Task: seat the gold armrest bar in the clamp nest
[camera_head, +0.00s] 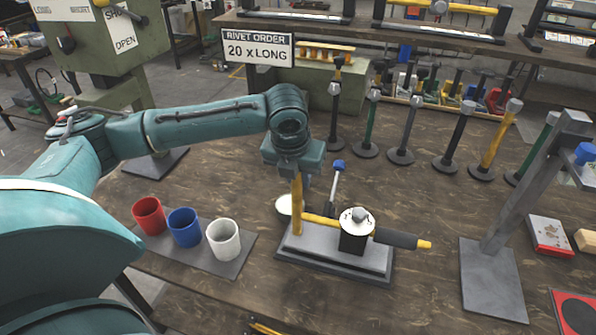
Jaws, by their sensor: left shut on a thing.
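My left gripper (292,170) comes down from above and is shut on the upright end of the gold armrest bar (297,210). The bar seems bent: a gold length runs right from the foot of the upright, passes behind or into the clamp, and a dark sleeve (395,238) with a gold tip shows on the far side. The clamp nest (352,243) is a dark block with a round whitish top on a grey base plate (300,247). A lever with a blue knob (338,165) stands tilted behind it. I cannot tell whether the bar rests fully in the nest.
Red (148,215), blue (184,227) and white (223,239) cups stand on a dark mat at left. Several upright tools stand behind. A grey press stand (490,280) is at right. A sign (257,48) reads "RIVET ORDER 20 x LONG". Bare bench lies between the base plate and stand.

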